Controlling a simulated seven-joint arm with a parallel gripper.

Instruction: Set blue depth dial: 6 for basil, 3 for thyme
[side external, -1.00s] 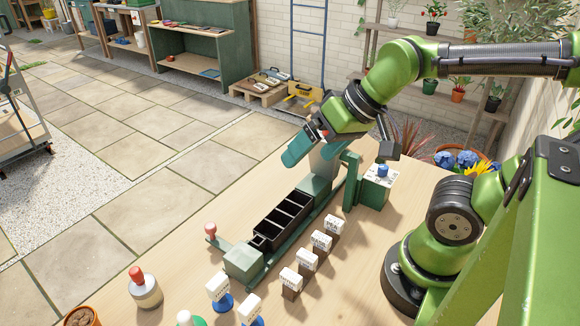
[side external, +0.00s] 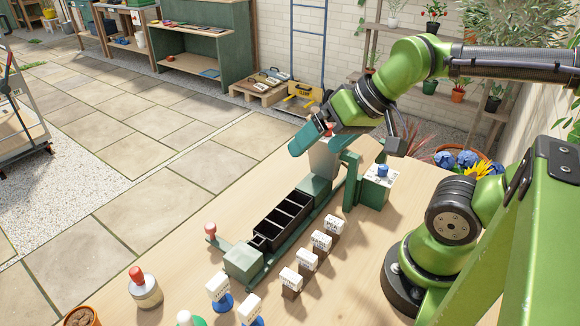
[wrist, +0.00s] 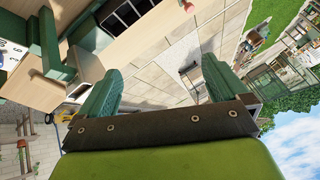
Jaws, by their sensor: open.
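The blue depth dial (side external: 382,170) sits on the white top of a green box (side external: 375,189) at the back right of the bench. The number it points to is too small to read. In the wrist view, a white marked face (wrist: 9,54) shows at the left edge. My gripper (side external: 304,138) is open and empty, raised above the bench's far end, left of and higher than the dial. In the wrist view its two green fingers stand wide apart. Several white-topped label blocks (side external: 307,261) stand on the bench; their words are hard to read.
A green rig with a black compartment tray (side external: 267,235) runs along the bench. A green upright post (side external: 350,180) stands just left of the dial box. A red-knobbed lever (side external: 211,229) and red-topped stamp (side external: 143,287) are at the left. The bench's right middle is clear.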

